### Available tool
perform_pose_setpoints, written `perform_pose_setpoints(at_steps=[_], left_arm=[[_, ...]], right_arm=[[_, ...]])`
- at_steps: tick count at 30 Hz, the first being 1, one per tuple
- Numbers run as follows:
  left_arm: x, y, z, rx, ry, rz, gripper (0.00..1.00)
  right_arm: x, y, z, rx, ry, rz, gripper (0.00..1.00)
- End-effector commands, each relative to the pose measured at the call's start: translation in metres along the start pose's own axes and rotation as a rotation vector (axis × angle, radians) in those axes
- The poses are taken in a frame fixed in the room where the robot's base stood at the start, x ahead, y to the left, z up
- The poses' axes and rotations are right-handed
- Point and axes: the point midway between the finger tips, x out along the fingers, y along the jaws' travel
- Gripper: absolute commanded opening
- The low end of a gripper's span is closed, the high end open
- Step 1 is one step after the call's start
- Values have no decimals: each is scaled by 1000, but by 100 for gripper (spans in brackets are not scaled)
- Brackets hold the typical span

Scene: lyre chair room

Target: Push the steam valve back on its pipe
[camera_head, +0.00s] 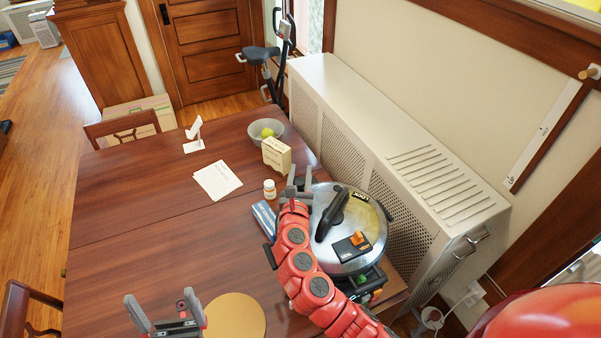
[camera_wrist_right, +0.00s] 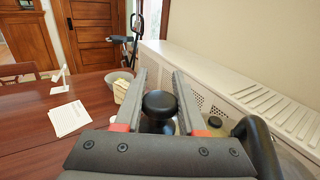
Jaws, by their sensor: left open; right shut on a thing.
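The pressure cooker (camera_head: 373,219) stands at the table's right edge, with a steel lid, a long black handle (camera_head: 331,213) and an orange part on top. My right gripper (camera_head: 299,183) is at the far left rim of the lid. In the right wrist view, my right gripper (camera_wrist_right: 160,78) has its fingers on both sides of a black knob (camera_wrist_right: 160,104), which looks like the steam valve. The pipe under it is hidden, so I cannot tell how it sits. My left gripper (camera_head: 160,302) is open and empty over the near table.
A blue box (camera_head: 263,218), a pill bottle (camera_head: 269,188) and a cream box (camera_head: 277,155) stand close to my right gripper. A grey radiator cover (camera_head: 385,140) runs along the right. A gold disc (camera_head: 235,318) lies near my left gripper. The table's left side is clear.

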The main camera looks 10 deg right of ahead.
Motion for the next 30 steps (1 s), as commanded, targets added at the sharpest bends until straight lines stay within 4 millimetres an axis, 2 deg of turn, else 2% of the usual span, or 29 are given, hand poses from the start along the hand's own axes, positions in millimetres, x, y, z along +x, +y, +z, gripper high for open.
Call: perform_pose_setpoints(at_steps=[30], left_arm=[[-18,1,3,0,0,0,100]], right_arm=[[0,0,-26,0,-1,1,0]])
